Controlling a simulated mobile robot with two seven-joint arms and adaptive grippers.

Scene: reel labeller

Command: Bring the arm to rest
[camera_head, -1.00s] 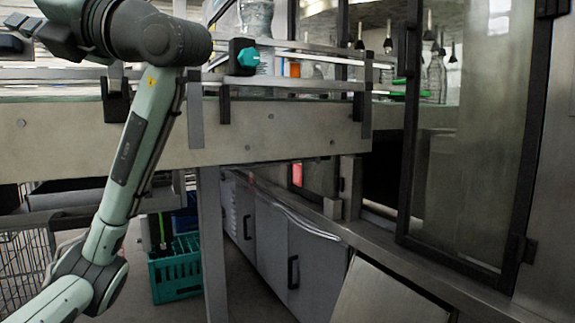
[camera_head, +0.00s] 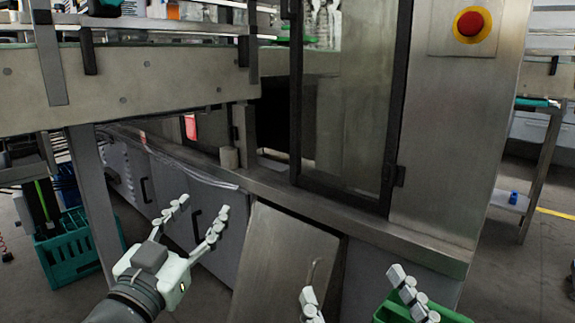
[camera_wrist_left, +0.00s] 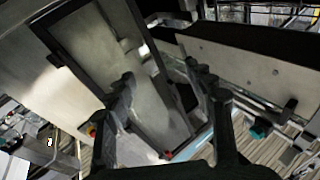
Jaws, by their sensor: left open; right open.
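My left gripper (camera_head: 203,206) is open and empty in the head view, low in front of the grey cabinet doors under the conveyor. Its two fingers also show spread apart in the left wrist view (camera_wrist_left: 160,80), with nothing between them. My right gripper (camera_head: 352,284) is open at the bottom edge of the head view. Only its fingers show, spread apart and empty, and the rest of that arm is out of frame.
The steel machine (camera_head: 452,130) with a framed glass door (camera_head: 350,100) and a red emergency button (camera_head: 470,24) stands ahead. The conveyor side (camera_head: 150,85) runs to the left. A teal crate (camera_head: 75,250) is on the floor. A green container (camera_head: 430,312) shows beside my right gripper.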

